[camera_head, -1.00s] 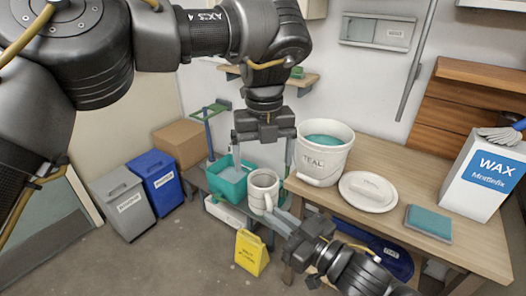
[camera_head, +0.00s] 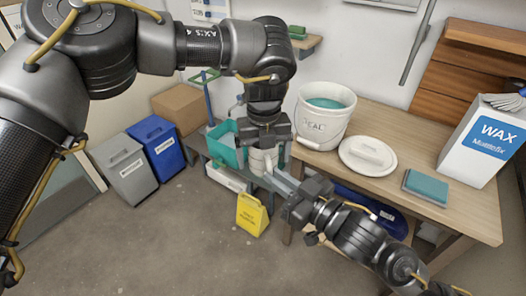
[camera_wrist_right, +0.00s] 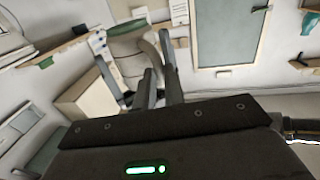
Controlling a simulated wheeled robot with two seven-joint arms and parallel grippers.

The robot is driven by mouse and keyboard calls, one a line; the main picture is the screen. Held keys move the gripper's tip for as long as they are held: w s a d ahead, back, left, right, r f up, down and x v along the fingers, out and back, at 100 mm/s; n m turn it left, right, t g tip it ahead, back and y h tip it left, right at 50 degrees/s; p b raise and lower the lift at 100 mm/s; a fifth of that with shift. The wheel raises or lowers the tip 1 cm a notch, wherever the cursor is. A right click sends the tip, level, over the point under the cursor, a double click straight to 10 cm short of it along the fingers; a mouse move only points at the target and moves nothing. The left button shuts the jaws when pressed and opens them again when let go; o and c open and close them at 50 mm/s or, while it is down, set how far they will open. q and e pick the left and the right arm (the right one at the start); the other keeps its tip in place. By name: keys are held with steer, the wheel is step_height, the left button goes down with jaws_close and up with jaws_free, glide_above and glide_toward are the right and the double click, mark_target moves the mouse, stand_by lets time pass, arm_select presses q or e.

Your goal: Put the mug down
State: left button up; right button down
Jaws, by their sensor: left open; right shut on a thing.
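The cream mug (camera_head: 257,163) is in the air in front of the bench, by the teal bin. My right gripper (camera_head: 277,178) is shut on its handle from the lower right. In the right wrist view the mug (camera_wrist_right: 130,62) and its curved handle show at the fingertips. My left gripper (camera_head: 263,157) points down over the mug, open, with its fingers to either side. It hides the mug's top. Whether its fingers touch the mug I cannot tell.
A teal bin (camera_head: 226,150) stands behind the mug. A yellow sign (camera_head: 251,214) stands on the floor below.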

arm_select(q)
steer(key=c, duration=1.1)
steer(key=shift+c, duration=0.8)
arm_select(e)
steer(key=c, duration=1.9)
jaws_free()
steer(key=o, duration=0.5)
steer(key=shift+d, duration=0.1)
